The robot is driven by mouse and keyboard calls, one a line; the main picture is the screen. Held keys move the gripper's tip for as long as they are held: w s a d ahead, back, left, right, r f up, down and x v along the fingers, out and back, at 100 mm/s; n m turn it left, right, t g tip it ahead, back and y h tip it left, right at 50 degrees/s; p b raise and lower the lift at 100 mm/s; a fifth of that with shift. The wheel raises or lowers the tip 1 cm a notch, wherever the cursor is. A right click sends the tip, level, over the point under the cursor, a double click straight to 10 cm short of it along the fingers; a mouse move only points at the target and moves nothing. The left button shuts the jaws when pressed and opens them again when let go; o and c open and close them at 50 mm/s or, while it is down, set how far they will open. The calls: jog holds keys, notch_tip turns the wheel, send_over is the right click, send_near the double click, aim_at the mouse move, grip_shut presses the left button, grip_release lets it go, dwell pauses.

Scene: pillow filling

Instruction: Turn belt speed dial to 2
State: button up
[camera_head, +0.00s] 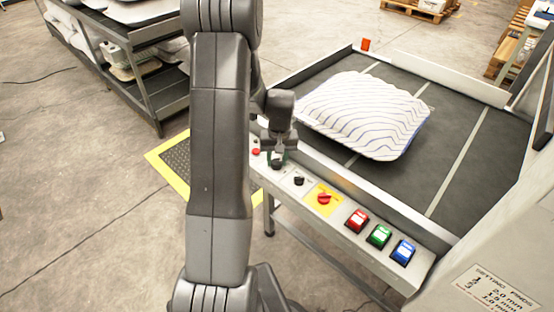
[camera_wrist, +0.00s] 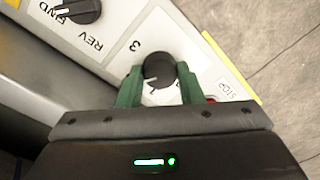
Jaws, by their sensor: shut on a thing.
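The belt speed dial (camera_wrist: 159,70) is a round black knob with a white pointer line, on a pale panel in the wrist view. In the head view my gripper (camera_head: 277,156) is over the left part of the control panel (camera_head: 287,171), mostly covering the dial.
A FWD/REV knob (camera_wrist: 78,10) is beside the dial. A red switch on a yellow plate (camera_head: 315,207) and red (camera_head: 357,220), green (camera_head: 379,236) and blue (camera_head: 403,252) buttons are further right. A striped pillow (camera_head: 365,115) lies on the belt (camera_head: 460,110) behind the panel.

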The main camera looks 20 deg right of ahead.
aim_at(279, 161)
dwell(0.4)
jog(key=o, duration=1)
jog(key=shift+c, duration=0.2)
notch_tip(279, 161, up, 14)
jog(key=shift+d+p, duration=0.35)
jog(key=shift+p, duration=0.05)
jog(key=shift+s+f, duration=0.1)
jog(key=shift+f, duration=0.05)
jog(key=f, duration=1.3)
jog(key=shift+a+f+b, duration=0.35)
jog(key=shift+f+b, duration=0.05)
jog(key=shift+r, duration=0.1)
